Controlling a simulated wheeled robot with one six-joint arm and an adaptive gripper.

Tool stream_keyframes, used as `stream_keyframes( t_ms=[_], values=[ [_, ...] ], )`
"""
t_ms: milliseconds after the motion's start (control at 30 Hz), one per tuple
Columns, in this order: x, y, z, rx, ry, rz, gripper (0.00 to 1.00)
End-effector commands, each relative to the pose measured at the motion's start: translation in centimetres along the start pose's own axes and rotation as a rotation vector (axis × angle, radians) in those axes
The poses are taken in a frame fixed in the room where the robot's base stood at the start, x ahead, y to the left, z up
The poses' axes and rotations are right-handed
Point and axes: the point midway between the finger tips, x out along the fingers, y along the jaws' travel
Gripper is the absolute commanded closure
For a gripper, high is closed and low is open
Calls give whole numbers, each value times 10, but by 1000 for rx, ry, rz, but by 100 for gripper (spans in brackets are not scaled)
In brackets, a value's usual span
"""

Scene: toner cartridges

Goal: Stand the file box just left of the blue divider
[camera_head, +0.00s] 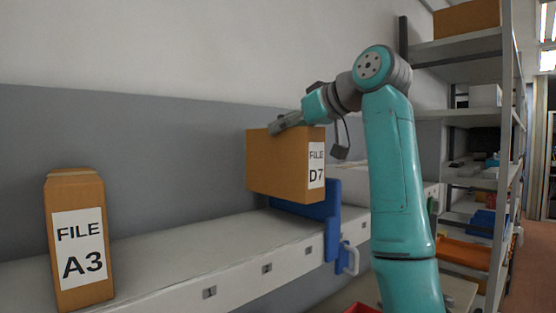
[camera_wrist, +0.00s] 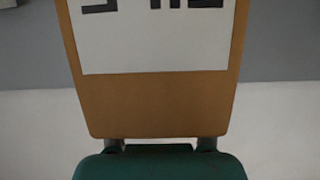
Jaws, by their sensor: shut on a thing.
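The cardboard file box labelled FILE D7 (camera_head: 280,164) is held up over the grey shelf, in front of the wall. My gripper (camera_head: 286,124) is shut on its top edge. In the wrist view the file box (camera_wrist: 160,105) fills the middle, with its white label upside down, and my gripper (camera_wrist: 160,148) shows at its near edge. The blue divider (camera_head: 325,215) stands at the shelf, below and partly behind the box. The box's underside hides part of the divider, so I cannot tell whether they touch. Another file box, FILE A3 (camera_head: 78,240), stands upright on the shelf at the far left.
The shelf (camera_head: 200,252) is bare between FILE A3 and the blue divider. A pale metal front rail runs along its edge. A tall rack (camera_head: 470,120) with bins and boxes stands at the right, behind my arm.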

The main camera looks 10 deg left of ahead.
Motion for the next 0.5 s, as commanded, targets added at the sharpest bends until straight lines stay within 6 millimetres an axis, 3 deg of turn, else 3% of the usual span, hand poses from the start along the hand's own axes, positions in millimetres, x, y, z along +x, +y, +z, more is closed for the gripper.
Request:
stream_keyframes(
  t_ms=[267, 500],
  values=[
    [32, -1, -13, 0, 1, -1, 100],
    [38, 0, 10, -1, 2, 1, 100]
  ],
)
